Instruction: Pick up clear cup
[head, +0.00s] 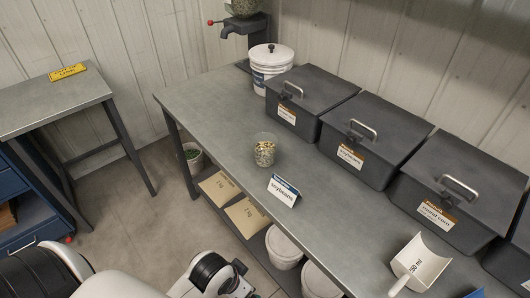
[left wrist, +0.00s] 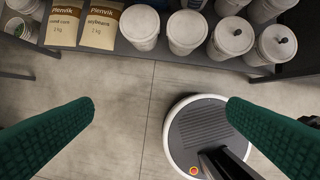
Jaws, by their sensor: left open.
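The clear cup (head: 264,150) stands upright on the grey metal workbench (head: 215,105) in the head view, with pale seeds inside it. It stands apart from the other things, behind a small white and blue sign reading "soybeans" (head: 284,190). My left gripper shows in the left wrist view (left wrist: 160,108) with its two green-padded fingers wide apart and nothing between them. That view looks down on the floor and the lower shelf, and the cup is not in it. In the head view, white and black arm parts of mine show at the bottom edge, below the bench top. My right gripper is not seen.
Lidded dark bins (head: 312,90) with metal handles line the back of the bench. A white bucket (head: 270,62) stands at the far end, and a white scoop (head: 420,262) lies at lower right. Paper bags (left wrist: 118,25) and lidded tubs (left wrist: 187,32) sit on the lower shelf.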

